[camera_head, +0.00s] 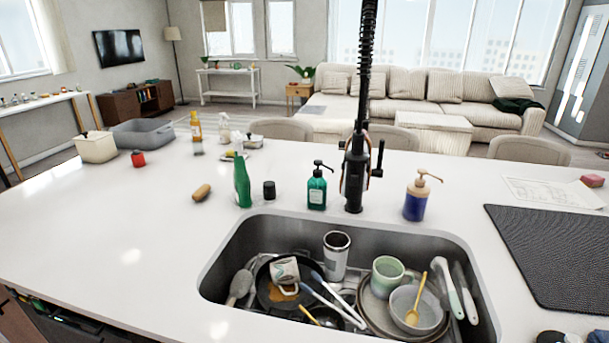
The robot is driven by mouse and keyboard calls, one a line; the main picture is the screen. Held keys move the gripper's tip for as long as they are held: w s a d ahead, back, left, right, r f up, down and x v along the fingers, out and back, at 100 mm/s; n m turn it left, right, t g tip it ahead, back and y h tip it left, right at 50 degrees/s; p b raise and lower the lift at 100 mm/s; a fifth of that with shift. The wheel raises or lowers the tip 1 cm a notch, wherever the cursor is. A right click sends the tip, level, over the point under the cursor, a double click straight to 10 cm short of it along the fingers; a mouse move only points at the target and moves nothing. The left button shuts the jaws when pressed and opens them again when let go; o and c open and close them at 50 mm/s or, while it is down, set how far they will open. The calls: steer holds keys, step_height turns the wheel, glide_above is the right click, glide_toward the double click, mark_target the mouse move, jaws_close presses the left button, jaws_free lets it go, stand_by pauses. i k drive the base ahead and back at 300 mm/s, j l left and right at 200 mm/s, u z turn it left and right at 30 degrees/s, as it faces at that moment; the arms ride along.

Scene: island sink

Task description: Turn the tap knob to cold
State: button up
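The black tap (355,170) stands upright on the white counter behind the sink, with a tall spring hose that runs out of the top of the view. Its knob (378,160) is a small dark lever on the right side of the tap body, pointing up. The knob's hot and cold marks are too small to make out.
A green pump bottle (317,188) stands close left of the tap, and a blue soap dispenser (416,198) stands to its right. The sink (230,255) in front holds dishes. A black mat (560,250) lies at right.

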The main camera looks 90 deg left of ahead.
mark_target(341, 143)
steer(key=u, duration=2.55)
steer(key=i+j+u, duration=0.1)
steer(key=u, duration=0.25)
steer(key=i+u, duration=0.2)
steer(key=u, duration=0.15)
steer(key=i+u, duration=0.15)
steer(key=u, duration=0.2)
